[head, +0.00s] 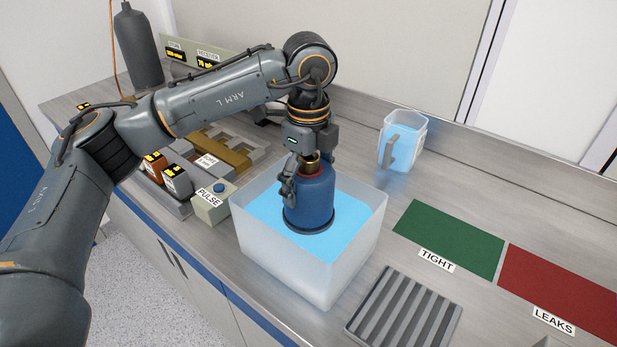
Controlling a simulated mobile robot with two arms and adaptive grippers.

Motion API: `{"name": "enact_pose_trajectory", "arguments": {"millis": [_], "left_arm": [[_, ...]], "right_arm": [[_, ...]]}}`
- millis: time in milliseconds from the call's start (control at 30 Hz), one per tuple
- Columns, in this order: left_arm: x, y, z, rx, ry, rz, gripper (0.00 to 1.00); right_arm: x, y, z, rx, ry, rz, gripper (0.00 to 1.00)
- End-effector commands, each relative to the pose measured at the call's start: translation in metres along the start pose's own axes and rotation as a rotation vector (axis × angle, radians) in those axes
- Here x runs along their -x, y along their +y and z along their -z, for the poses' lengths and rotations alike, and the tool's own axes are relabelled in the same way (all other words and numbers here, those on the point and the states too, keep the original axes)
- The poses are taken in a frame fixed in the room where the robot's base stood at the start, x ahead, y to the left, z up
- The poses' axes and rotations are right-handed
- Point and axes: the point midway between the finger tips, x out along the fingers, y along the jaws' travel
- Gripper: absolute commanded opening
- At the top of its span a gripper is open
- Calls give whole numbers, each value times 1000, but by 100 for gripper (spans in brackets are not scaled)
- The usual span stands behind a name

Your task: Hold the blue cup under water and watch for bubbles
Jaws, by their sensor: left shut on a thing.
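The blue cup (310,200) is upright over the middle of a frosted tub (300,273) of light blue water (348,222). It has a dark ring at its base and a red and brass top. My left gripper (306,172) comes down from above and is shut on the cup near its top. The gripper's far finger is partly hidden. I cannot tell how deep the cup's base sits in the water. No bubbles show on the visible water. My right gripper is out of view.
A PULSE button box (214,206) stands left of the tub, near several small blocks. A water pitcher (403,140) stands behind right. A ridged grey rack (403,312), a green TIGHT mat (449,240) and a red LEAKS mat (565,293) lie to the right. A dark cylinder (138,47) stands back left.

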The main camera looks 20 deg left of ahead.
Motion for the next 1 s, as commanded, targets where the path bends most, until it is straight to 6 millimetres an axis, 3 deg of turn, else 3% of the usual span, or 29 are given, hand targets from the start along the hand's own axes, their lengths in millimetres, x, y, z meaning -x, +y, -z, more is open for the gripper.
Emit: {"name": "enact_pose_trajectory", "arguments": {"millis": [1000], "left_arm": [[-88, -1, 0, 0, 1, 3, 26]], "right_arm": [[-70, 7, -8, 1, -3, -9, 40]]}}
